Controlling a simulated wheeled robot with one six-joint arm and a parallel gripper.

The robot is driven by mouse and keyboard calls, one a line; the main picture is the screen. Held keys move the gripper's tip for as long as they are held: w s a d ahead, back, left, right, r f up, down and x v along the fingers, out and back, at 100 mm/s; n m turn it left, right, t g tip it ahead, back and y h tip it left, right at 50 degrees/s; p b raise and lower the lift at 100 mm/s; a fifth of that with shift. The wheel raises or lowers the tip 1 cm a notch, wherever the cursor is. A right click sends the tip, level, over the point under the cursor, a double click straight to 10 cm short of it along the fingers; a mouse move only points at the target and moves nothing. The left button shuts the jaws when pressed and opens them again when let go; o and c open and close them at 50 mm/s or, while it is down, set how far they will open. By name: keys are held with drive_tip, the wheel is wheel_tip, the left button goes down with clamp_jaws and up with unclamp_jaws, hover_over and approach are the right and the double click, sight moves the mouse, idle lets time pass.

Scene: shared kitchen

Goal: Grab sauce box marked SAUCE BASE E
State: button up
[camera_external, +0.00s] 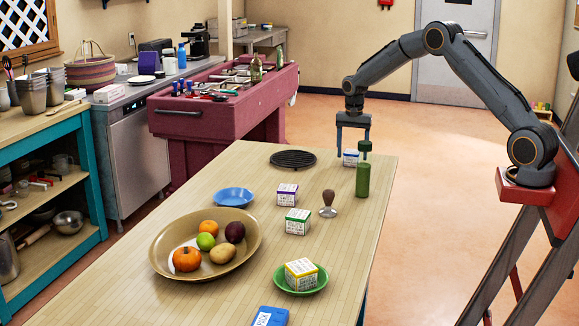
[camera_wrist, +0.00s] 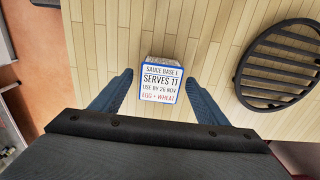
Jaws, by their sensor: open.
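The sauce box marked SAUCE BASE E (camera_wrist: 161,82) is a small white box with blue edges, standing on the wooden table. Its label faces the wrist camera and also reads SERVES 11, USE BY 26 NOV and EGG + WHEAT. In the external view the box (camera_external: 350,158) is at the far right end of the table. My gripper (camera_external: 352,146) is open and points down over it. In the wrist view the two blue fingers of my gripper (camera_wrist: 160,92) are on either side of the box, with gaps between them and it.
A black round trivet (camera_external: 293,158) lies to the left. Other boxes have purple (camera_external: 287,194), green (camera_external: 297,221) and yellow (camera_external: 301,273) edges. A tamper (camera_external: 328,205) and a fruit bowl (camera_external: 160,262) are nearer.

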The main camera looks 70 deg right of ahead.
drive_tip(key=shift+f, duration=0.9)
